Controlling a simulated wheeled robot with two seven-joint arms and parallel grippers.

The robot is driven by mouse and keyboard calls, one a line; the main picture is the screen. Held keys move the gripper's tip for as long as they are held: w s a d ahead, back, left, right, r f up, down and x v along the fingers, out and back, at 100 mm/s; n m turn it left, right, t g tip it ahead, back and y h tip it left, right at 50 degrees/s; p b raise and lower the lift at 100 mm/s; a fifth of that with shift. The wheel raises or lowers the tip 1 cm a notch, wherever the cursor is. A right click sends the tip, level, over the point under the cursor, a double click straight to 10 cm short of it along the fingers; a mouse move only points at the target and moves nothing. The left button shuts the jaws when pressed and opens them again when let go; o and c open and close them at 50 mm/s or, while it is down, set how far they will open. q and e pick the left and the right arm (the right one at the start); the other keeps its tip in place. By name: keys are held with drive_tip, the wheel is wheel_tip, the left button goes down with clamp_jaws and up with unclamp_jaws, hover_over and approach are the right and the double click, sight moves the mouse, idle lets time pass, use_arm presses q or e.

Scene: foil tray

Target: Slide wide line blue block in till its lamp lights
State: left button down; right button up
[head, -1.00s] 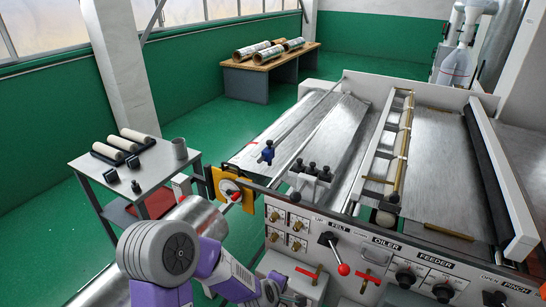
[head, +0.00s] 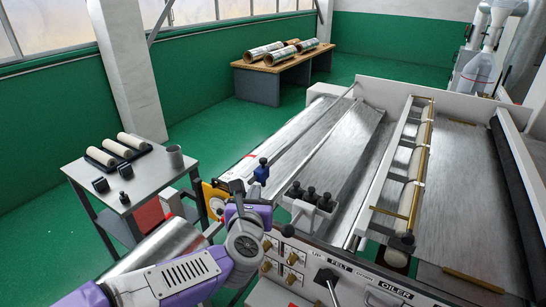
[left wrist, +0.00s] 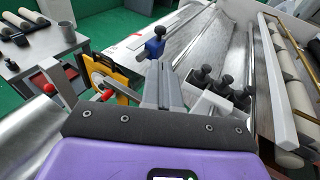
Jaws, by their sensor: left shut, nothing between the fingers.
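The blue block (head: 262,173), with a dark knob on top, sits on the rail at the near left end of the long metal bed. It also shows in the left wrist view (left wrist: 155,47), just beyond the fingertips. My left gripper (head: 238,188) is shut and empty, just left of and nearer than the block. In the left wrist view its fingers (left wrist: 162,75) are together, pointing towards the block; a small gap or contact cannot be told. I cannot make out a lamp for this block. My right gripper is not in view.
Several black knobs on a white block (head: 314,198) stand right of the blue block. A yellow plate (head: 214,198) with a red-handled dial is close left of the gripper. The control panel (head: 330,262) is in front. A side table (head: 150,170) with rollers stands left.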

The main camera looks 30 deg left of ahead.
use_arm(q)
approach(263, 163)
drive_tip(key=x, duration=0.7)
drive_tip(key=shift+r, duration=0.1)
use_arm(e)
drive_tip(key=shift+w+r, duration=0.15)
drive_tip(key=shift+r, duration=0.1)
